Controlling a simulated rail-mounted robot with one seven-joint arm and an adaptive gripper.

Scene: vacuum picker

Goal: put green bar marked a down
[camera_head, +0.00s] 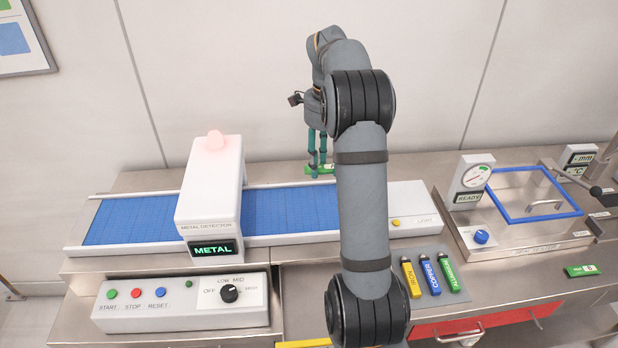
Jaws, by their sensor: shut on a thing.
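My gripper (317,160) points down at the back of the bench, just behind the conveyor, left of my upper arm. Its fingers are shut on the green bar marked A (321,170), which lies crosswise between the fingertips. My arm hides the bar's right end. I cannot tell whether the bar touches the surface below it. A second green bar (583,271) with a pale label lies on the bench at the far right.
The blue conveyor belt (290,210) runs through a white metal detector (212,200) showing METAL. A control box (190,300) stands in front. Labelled bars, including a yellow one (410,278), lie on a grey mat at right. A vacuum chamber (525,215) stands further right.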

